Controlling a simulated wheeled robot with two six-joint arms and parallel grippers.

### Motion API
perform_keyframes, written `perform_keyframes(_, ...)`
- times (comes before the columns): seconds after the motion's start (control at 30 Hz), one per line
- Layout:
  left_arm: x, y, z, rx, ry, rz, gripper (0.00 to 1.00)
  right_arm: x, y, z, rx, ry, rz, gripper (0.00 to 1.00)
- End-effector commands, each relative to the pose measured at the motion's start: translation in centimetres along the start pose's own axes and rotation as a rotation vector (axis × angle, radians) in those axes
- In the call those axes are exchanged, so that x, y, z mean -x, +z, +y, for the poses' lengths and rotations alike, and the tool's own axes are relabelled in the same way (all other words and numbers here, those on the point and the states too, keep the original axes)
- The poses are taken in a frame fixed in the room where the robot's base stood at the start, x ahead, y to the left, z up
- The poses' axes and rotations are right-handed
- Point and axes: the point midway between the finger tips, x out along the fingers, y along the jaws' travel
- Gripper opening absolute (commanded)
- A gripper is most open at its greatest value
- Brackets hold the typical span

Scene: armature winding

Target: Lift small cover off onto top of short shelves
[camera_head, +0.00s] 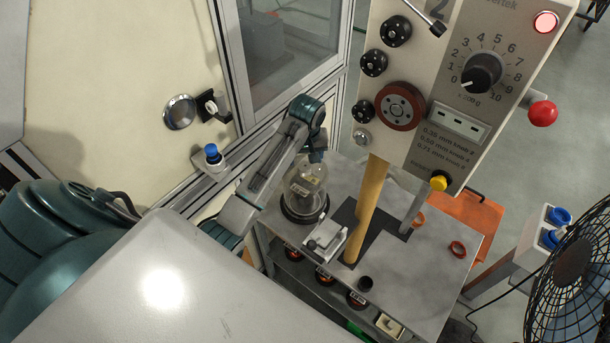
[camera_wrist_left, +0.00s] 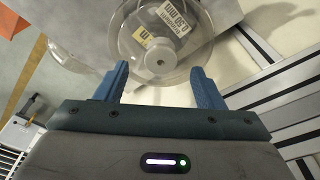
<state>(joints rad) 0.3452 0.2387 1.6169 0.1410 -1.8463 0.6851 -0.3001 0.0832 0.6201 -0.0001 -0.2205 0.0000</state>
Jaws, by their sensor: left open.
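The small cover (camera_head: 305,185) is a clear dome over a dark round base, standing at the left back of the grey top of the short shelves (camera_head: 430,285). Labelled items show through it. My left gripper (camera_head: 317,153) is at the top of the dome, its fingers partly hidden by my arm. In the left wrist view the cover (camera_wrist_left: 185,68) shows with its round knob, just ahead of the fingertips. There the left gripper (camera_wrist_left: 160,83) is open, its two blue fingers apart with nothing between them. My right gripper is out of view.
A black fan (camera_head: 575,265) stands far right.

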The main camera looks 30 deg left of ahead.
Motion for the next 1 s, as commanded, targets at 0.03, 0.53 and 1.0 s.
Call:
perform_keyframes(0.03,-0.2,0.1,-0.1,0.000,-0.003,-0.005,0.62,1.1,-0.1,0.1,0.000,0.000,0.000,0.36)
perform_keyframes(0.53,-3.1,0.1,-0.1,0.000,0.000,0.001,0.55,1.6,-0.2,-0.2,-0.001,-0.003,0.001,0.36)
perform_keyframes(1.0,-3.0,0.0,-0.1,0.000,0.000,0.001,0.00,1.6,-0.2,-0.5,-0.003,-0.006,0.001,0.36)
